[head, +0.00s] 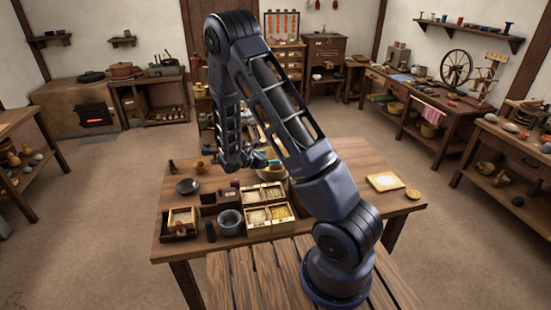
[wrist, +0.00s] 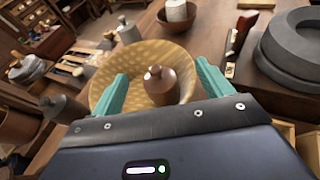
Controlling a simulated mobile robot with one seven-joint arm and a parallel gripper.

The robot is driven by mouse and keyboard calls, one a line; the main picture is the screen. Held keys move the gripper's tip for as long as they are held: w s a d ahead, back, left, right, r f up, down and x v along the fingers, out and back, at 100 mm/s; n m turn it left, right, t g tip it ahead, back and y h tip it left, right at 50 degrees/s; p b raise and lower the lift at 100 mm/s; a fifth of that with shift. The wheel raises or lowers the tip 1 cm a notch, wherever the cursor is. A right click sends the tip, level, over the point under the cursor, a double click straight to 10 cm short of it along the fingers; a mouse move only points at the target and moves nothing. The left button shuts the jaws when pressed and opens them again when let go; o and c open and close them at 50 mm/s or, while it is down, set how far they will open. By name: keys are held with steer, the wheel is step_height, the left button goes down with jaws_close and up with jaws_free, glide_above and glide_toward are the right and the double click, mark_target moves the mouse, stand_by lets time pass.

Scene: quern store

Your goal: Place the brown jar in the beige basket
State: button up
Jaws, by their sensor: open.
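The brown jar (wrist: 160,86), with a small knobbed lid, is upright in the wrist view, within the outline of the beige basket (wrist: 112,68). It looks to be inside the basket, but its base is hidden by my gripper's body. My gripper (wrist: 162,74) is open, with one teal finger on each side of the jar and visible gaps between. In the head view my gripper (head: 258,158) is low over the table beside the basket (head: 272,174), which is partly hidden by my arm. The jar cannot be made out there.
On the table (head: 340,195) are divided grain boxes (head: 268,217), a grey mortar (head: 230,222) and a dark bowl (head: 187,186). The table's right part is mostly clear.

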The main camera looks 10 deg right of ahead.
steer(key=v, duration=0.5)
steer(key=s+d+r+m+g+y, duration=0.25)
steer(key=s+d+r+m, duration=0.4)
steer(key=r, duration=0.35)
steer(key=s+d+r+m+g+y, duration=0.2)
steer(key=s+d+r+m+g, duration=0.25)
steer(key=s+r+m, duration=0.35)
steer(key=s+r+m+t+y, duration=0.5)
steer(key=s+r+m+y, duration=0.3)
steer(key=s+r, duration=0.5)
steer(key=s+m, duration=0.1)
steer(key=s, duration=0.2)
steer(key=shift+s+r, duration=0.25)
steer(key=shift+s, duration=0.1)
